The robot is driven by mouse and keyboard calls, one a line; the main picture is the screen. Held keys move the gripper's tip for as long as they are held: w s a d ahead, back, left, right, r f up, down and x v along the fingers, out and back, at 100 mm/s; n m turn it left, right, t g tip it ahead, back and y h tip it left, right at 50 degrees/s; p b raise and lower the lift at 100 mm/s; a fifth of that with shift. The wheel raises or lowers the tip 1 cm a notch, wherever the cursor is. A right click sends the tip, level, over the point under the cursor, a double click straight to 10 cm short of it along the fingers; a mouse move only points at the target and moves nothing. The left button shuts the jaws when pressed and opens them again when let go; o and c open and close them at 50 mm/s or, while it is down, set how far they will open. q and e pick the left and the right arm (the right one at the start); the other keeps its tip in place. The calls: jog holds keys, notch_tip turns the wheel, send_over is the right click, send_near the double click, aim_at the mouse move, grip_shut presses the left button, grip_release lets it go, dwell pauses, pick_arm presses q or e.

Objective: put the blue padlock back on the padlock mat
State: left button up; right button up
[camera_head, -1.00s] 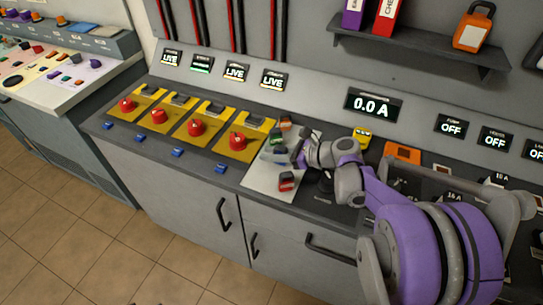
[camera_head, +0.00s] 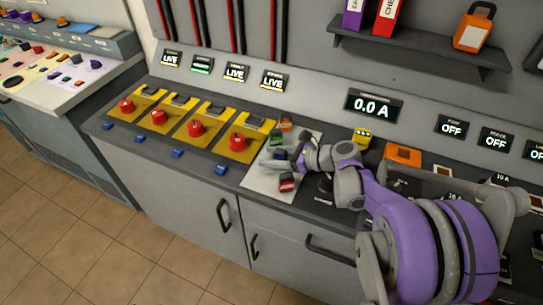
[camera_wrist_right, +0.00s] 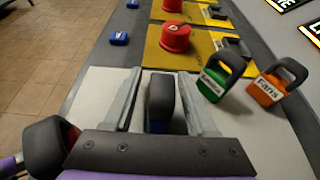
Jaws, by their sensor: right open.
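The padlock mat is a pale grey sheet (camera_head: 259,183) on the bench top, and it fills the lower part of the right wrist view (camera_wrist_right: 262,137). My right gripper (camera_head: 284,163) is over it. In the right wrist view, the open fingers (camera_wrist_right: 160,98) stand on either side of a padlock with a dark shackle and a blue body, the blue padlock (camera_wrist_right: 158,126). Its lower part is hidden by my gripper, so I cannot tell whether it rests on the mat. My left gripper is not in view.
A green padlock (camera_wrist_right: 220,78) and an orange padlock (camera_wrist_right: 270,86) stand close together beyond my gripper. A red padlock (camera_head: 287,183) is at the mat's front right. Yellow plates with red knobs (camera_head: 238,142) lie to the left.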

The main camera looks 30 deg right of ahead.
jog(key=v, duration=1.2)
dwell(1.0)
